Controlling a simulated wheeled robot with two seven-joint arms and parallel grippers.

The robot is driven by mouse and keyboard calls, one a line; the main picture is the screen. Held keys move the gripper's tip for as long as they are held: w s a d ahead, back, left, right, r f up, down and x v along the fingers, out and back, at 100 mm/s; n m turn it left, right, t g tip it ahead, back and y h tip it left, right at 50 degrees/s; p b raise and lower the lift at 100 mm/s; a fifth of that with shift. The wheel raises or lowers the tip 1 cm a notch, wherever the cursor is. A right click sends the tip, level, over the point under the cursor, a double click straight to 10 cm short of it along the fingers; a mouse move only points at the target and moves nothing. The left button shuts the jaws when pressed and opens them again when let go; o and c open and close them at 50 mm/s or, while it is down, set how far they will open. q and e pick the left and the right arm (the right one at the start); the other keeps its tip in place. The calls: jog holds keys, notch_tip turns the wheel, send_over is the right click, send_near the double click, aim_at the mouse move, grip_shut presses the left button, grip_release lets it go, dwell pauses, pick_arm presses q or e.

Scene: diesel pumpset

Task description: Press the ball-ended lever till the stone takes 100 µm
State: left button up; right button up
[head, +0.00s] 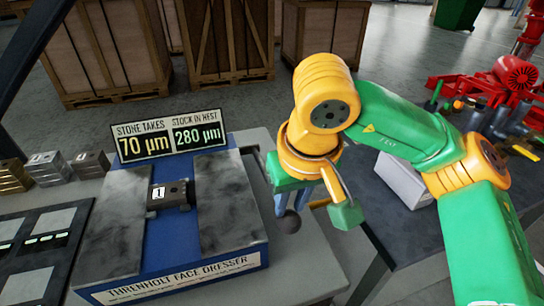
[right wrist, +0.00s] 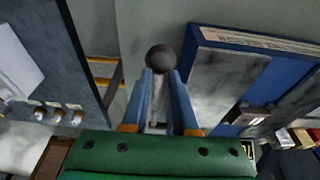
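The face dresser (head: 172,282) is a blue machine with grey stone slabs. Its display (head: 168,138) reads STONE TAKES 70 µm and STOCK IN NEST 280 µm. A dark block marked 1 (head: 172,195) sits in the middle between the slabs. The dark ball of the lever (head: 289,222) is at the machine's right side. It also shows in the right wrist view (right wrist: 161,58). My right gripper (head: 292,208) points down at the ball, its blue fingers apart with the ball at their tips. Whether they touch it is unclear. My left gripper is not in view.
Metal blocks (head: 48,168) stand left of the dresser, with a dark panel of grey plates (head: 40,240) in front of them. A white box (head: 405,180) lies on the dark table at right. Red machinery (head: 500,85) stands farther right. Wooden crates (head: 105,50) stand behind.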

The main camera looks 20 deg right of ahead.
jog(key=w+r+p, duration=0.3)
jog(key=r+p, duration=1.2)
jog(key=shift+w+r, duration=0.15)
jog(key=shift+w, duration=0.2)
